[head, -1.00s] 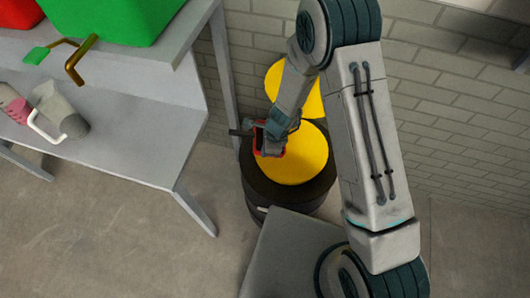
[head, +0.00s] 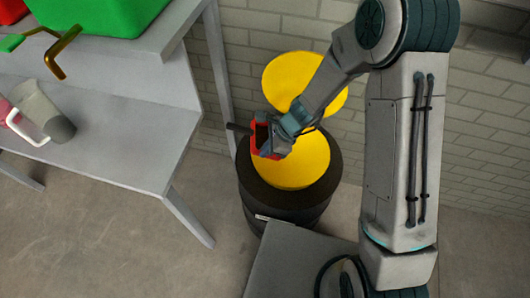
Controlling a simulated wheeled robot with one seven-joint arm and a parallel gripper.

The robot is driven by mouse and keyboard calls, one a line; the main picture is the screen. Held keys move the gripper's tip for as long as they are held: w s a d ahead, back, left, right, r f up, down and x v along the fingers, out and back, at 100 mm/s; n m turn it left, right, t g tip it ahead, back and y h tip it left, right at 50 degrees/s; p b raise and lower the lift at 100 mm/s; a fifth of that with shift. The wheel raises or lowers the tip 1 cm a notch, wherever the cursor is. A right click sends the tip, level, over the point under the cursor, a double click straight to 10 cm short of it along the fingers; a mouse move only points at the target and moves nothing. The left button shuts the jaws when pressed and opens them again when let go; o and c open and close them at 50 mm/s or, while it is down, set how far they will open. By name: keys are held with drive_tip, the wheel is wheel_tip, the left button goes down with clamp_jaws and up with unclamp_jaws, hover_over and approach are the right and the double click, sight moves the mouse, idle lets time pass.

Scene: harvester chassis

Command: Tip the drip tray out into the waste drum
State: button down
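The waste drum (head: 262,201) is a dark upright barrel on the floor, beside the bench, with a yellow round face (head: 305,172) at its top. A second yellow disc (head: 290,78) stands behind it, by the wall. My gripper (head: 264,142) is over the left part of the drum's top. A small red piece with a dark middle and a dark rod (head: 238,127) pointing left show at its fingers. I cannot tell whether these are the drip tray or parts of the gripper, or whether the fingers are closed. No drip tray can be clearly made out elsewhere.
A grey bench (head: 120,120) stands at left, its legs close to the drum. On it are a grey jug (head: 45,110) with a white handle and a pink item (head: 8,112). A green bin (head: 110,22) sits on the upper shelf. A brick wall is behind.

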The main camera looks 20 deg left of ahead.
drive_tip(key=shift+w+d+g+y+b, duration=0.1)
drive_tip(key=shift+d+g+y+b, duration=0.45)
drive_tip(key=shift+b, duration=0.9)
drive_tip(key=y+b, duration=0.2)
drive_tip(key=b, duration=0.1)
drive_tip(key=shift+w+d+r, duration=0.15)
drive_tip(key=shift+r, duration=0.15)
drive_tip(key=d+y+b, duration=0.1)
drive_tip(key=g+y+b, duration=0.1)
drive_tip(key=y+b, duration=0.1)
drive_tip(key=shift+w+d+r, duration=0.1)
drive_tip(key=shift+w+d, duration=0.2)
drive_tip(key=shift+d, duration=0.05)
drive_tip(key=shift+w+d+g+y+b, duration=0.2)
drive_tip(key=shift+d+g+y+b, duration=0.15)
drive_tip(key=shift+d+y+b, duration=0.55)
drive_tip(key=shift+w+d+f+g+y+b, duration=0.1)
drive_tip(key=shift+w+d+g+y+b, duration=0.3)
drive_tip(key=shift+y, duration=0.7)
drive_tip(key=shift+w+d+f+g+y+b, duration=0.1)
drive_tip(key=shift+d+g+y+b, duration=0.3)
drive_tip(key=shift+d+y+b, duration=0.6)
drive_tip(key=shift+w+d+g+y+b, duration=0.2)
drive_tip(key=shift+d+g+y+b, duration=0.15)
drive_tip(key=shift+y, duration=0.9)
